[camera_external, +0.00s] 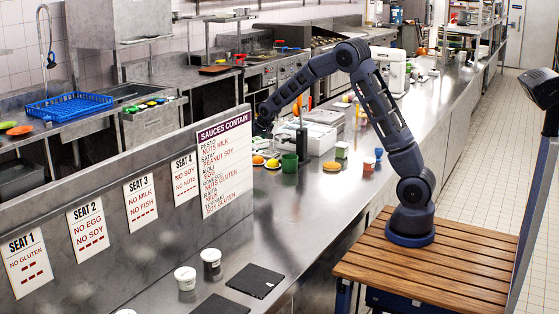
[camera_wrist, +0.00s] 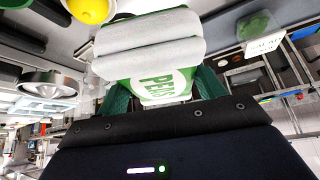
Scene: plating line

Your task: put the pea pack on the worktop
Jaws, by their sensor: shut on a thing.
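The pea pack (camera_wrist: 165,84) is green and white with PEAS lettering. It sits between the dark green fingers of my gripper (camera_wrist: 152,88) in the wrist view. Two white rounded rolls lie across it there; I cannot tell whether they are part of the pack. I cannot make out the pack there. The steel worktop (camera_external: 285,205) runs from the front toward the back; I cannot tell the pack's height above it.
The sauces sign (camera_external: 224,165) stands left of the gripper. A green cup (camera_external: 288,162), an orange dish (camera_external: 332,166), a small green-and-white box (camera_external: 341,150) and white trays (camera_external: 322,117) stand nearby. Dark mats (camera_external: 256,281) and two tubs (camera_external: 211,263) lie nearer. Bare steel separates them.

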